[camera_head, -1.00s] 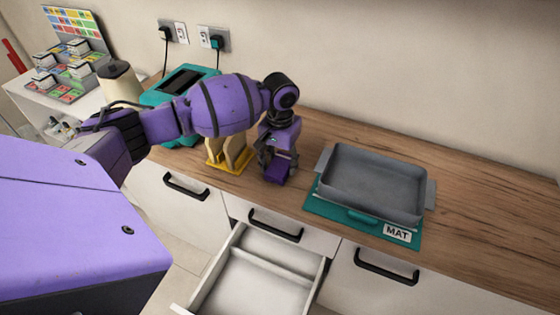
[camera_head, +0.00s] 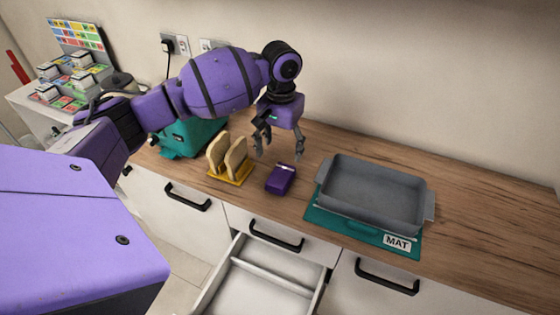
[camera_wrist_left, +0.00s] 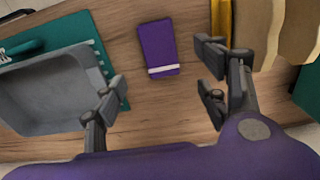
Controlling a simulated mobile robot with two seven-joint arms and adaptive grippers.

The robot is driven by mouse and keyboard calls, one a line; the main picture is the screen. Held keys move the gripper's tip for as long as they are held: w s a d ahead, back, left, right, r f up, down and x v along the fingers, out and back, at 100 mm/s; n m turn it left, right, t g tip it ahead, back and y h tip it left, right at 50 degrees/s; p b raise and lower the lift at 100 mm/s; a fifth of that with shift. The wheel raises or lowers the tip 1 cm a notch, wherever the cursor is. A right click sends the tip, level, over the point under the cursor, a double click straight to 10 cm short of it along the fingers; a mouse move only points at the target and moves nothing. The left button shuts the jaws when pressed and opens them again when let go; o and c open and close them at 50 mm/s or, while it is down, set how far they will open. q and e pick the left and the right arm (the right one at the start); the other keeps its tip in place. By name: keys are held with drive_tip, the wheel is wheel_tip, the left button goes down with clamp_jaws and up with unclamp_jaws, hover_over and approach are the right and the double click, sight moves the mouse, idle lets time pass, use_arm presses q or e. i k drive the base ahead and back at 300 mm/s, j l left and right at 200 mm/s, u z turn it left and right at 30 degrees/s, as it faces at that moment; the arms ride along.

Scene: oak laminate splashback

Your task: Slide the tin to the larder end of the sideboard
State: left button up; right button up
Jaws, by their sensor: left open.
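The grey tin (camera_head: 375,190), a rectangular roasting tin with end handles, sits on a teal mat (camera_head: 316,219) labelled MAT, at the right of the wooden worktop. It is empty and also shows at the left of the left wrist view (camera_wrist_left: 45,92). My left gripper (camera_head: 279,154) is open and empty above the worktop, to the left of the tin and apart from it. Below it lies a small purple box (camera_head: 281,179) with a pale stripe, seen between and beyond the fingers in the left wrist view (camera_wrist_left: 157,45). My right gripper is not in view.
A yellow rack (camera_head: 232,175) with bread slices stands left of the purple box. A teal appliance (camera_head: 185,140) is partly behind my left arm. A drawer (camera_head: 262,285) hangs open below the worktop. Bare worktop (camera_head: 490,215) lies right of the tin.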

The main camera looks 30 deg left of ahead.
sight(397, 202)
drive_tip(key=l+z, duration=0.55)
drive_tip(key=z, duration=0.2)
